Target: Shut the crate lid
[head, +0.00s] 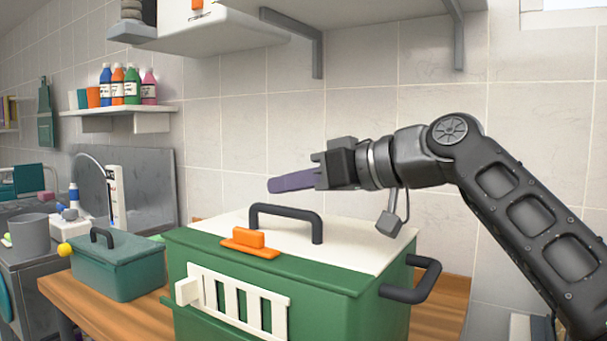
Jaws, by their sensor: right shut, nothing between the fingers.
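A green crate (305,314) with a white slatted front panel stands on the wooden counter in the lower middle of the head view. Its lid (350,237), white with a green front part, lies about flat over the crate's top. I cannot tell whether it is fully seated. A black handle (290,211) arches over the lid, and an orange latch (249,243) sits near its front edge. My right gripper (275,185) is shut and empty, with its purple-grey fingers pointing left above the lid and apart from it. My left gripper is not in view.
A smaller teal box (118,264) with a black handle stands left of the crate. A black side handle (412,281) juts from the crate's right. A grey cup (30,235) is at far left. Shelves with bottles (117,84) hang on the tiled wall.

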